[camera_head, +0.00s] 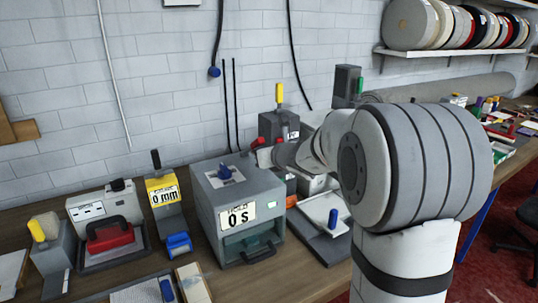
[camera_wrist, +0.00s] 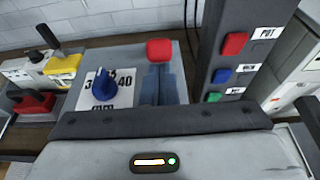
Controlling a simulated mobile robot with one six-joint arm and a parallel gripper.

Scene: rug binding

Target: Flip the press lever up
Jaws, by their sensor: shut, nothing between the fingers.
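The press (camera_head: 237,215) is a grey box with a "0 s" display, an open front bay and a blue dial on top. The lever's red knob (camera_head: 258,142) shows at the press's right rear in the head view. In the wrist view the red knob (camera_wrist: 159,49) is just beyond my gripper body, right of the blue dial (camera_wrist: 103,84). My gripper (camera_head: 268,157) is shut and empty, close beside the knob. I cannot tell whether it touches the lever. My fingertips are not clear in the wrist view.
A dark post with red, blue and green buttons (camera_wrist: 221,75) stands close on the right in the wrist view. A yellow-handled device (camera_head: 279,95) stands behind my gripper. A yellow "0 mm" device (camera_head: 163,192) and a red-handled unit (camera_head: 110,235) stand left of the press.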

